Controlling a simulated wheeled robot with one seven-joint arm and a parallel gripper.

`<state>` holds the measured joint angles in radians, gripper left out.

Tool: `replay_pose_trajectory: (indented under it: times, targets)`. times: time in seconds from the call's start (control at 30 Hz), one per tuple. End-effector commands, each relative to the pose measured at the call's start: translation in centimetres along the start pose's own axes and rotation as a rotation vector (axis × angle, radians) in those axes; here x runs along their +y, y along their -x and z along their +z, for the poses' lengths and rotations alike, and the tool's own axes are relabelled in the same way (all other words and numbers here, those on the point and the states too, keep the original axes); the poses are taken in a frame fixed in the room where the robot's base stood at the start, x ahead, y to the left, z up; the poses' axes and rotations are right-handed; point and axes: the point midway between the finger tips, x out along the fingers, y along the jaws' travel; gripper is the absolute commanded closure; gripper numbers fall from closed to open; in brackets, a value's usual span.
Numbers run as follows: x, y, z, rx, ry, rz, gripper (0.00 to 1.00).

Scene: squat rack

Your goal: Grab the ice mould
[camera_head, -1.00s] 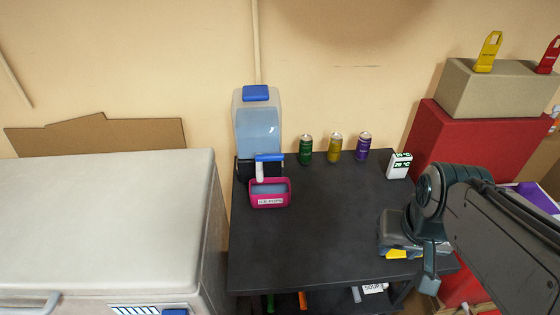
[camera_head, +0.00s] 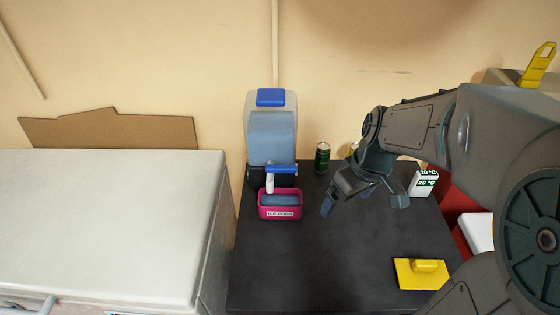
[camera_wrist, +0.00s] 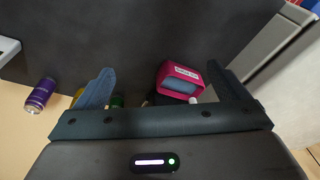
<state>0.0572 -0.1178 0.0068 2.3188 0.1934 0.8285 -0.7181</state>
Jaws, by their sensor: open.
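The ice mould (camera_head: 280,213) is a small magenta box with a white label and blue contents. In the head view it stands on the dark table under the tap of a water dispenser (camera_head: 271,132). In the wrist view the mould (camera_wrist: 164,72) shows between my fingers, closer to the right one. My gripper (camera_head: 363,204) is open and empty, above the table to the right of the mould and apart from it. Both fingers of my gripper (camera_wrist: 157,68) show in the wrist view. The label's text is too small to read surely.
A green can (camera_head: 322,157) stands right of the dispenser; a purple can (camera_wrist: 41,95) shows in the wrist view. A white temperature display (camera_head: 424,183) and a flat yellow piece with a handle (camera_head: 421,274) are at the right. A pale chest (camera_head: 110,220) borders the table's left.

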Motion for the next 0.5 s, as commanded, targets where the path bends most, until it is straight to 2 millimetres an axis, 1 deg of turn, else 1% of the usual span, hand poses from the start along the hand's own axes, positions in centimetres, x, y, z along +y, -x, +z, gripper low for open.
replay_pose_trajectory:
  times: [0.03, 0.17, 0.2, 0.27, 0.33, 0.5]
  targets:
    - [0.8, -1.1, -1.1, -0.007, 0.07, -0.03, 0.06]
    - [2.5, -4.1, -3.5, 0.003, 0.275, -0.094, 0.06]
    - [3.1, -5.1, -4.1, 0.01, 0.336, -0.112, 0.06]
    - [4.0, -6.7, -5.0, 0.023, 0.427, -0.137, 0.06]
    - [5.0, -8.8, -6.0, 0.041, 0.531, -0.167, 0.06]
    - [7.1, -13.7, -7.5, 0.097, 0.758, -0.218, 0.06]
